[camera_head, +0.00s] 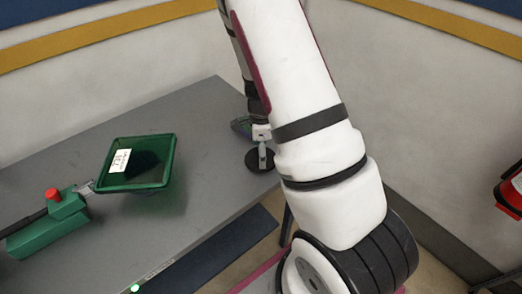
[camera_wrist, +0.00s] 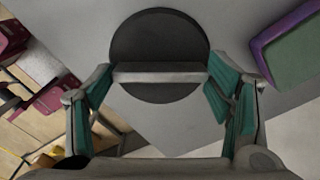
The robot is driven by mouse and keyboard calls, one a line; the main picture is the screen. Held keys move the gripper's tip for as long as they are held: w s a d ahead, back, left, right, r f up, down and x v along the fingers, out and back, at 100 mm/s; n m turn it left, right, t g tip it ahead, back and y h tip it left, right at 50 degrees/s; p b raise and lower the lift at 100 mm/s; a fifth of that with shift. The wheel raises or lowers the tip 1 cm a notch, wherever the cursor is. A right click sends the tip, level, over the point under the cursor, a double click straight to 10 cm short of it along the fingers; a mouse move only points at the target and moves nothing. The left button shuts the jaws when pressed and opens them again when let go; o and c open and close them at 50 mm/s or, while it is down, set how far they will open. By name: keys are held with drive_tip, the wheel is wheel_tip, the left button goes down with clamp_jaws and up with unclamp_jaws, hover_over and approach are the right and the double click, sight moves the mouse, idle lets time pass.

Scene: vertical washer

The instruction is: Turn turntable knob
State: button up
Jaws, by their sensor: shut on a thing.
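The turntable knob is a round black disc with a pale grey bar across its middle. In the head view the knob (camera_head: 251,163) is on the grey table near its right end. In the wrist view the knob (camera_wrist: 160,35) fills the upper middle, and its bar spans between the teal finger pads. My gripper (camera_wrist: 160,74) is shut on the two ends of the bar. In the head view my gripper (camera_head: 262,134) is small and partly hidden behind my arm, right at the knob.
A green tray (camera_head: 112,185) and a green box with a red button (camera_head: 53,194) are on the left of the grey table (camera_head: 185,110). A purple-rimmed green object (camera_wrist: 262,42) is close to the right of the knob. A red extinguisher (camera_head: 511,192) is at the far right.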

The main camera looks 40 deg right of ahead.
drive_tip(key=shift+n, duration=0.3)
drive_tip(key=n, duration=0.3)
drive_tip(key=shift+n, duration=0.3)
drive_tip(key=n, duration=0.4)
drive_tip(key=shift+n, duration=0.3)
drive_tip(key=n+p, duration=0.1)
drive_tip(key=n, duration=0.3)
drive_tip(key=shift+n+p, duration=0.3)
drive_tip(key=shift+n, duration=2.1)
drive_tip(key=o, duration=1.2)
drive_tip(key=shift+c, duration=0.2)
